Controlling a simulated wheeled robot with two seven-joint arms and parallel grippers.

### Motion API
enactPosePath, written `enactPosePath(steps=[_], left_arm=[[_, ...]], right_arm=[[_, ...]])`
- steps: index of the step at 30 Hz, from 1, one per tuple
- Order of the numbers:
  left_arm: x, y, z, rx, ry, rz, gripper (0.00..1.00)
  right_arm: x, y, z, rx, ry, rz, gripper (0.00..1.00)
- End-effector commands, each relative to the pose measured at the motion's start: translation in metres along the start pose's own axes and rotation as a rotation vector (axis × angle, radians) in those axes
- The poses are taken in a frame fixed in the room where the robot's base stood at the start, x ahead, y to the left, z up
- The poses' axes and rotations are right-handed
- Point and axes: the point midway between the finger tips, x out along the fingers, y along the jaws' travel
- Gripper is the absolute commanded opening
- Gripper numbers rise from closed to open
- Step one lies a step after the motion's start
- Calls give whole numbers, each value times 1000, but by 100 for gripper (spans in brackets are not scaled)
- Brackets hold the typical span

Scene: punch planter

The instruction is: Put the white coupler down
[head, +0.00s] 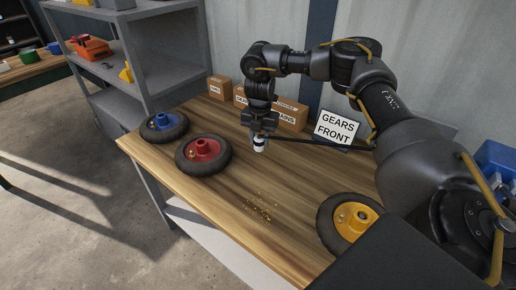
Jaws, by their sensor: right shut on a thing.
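The white coupler (259,144) is a small pale piece with a dark band, just below my right gripper's fingers. My right gripper (259,134) is shut on it, pointing down near the middle of the wooden table (205,220). The coupler is close to the table top, and I cannot tell whether it touches. A thin dark rod or hose runs from the gripper area to the right. My left gripper is not in view.
Wheels with blue (161,121), red (202,149) and yellow (354,218) hubs lie on the table. Cardboard boxes (291,114) and a "GEARS FRONT" sign (337,127) stand at the back. Brownish crumbs (258,210) lie near the front. A grey shelf (165,55) stands behind left.

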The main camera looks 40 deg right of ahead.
Motion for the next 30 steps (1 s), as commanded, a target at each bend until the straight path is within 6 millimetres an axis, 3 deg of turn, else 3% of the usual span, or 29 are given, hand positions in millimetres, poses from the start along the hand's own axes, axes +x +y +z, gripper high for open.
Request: enactPosePath(steps=[6,13,21,30], left_arm=[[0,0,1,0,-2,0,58],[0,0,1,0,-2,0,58],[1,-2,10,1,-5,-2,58],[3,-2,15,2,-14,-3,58]], right_arm=[[22,12,16,0,-1,1,2],[27,15,20,-1,-2,1,2],[58,16,22,-1,-2,1,2],[60,16,22,0,-2,2,2]])
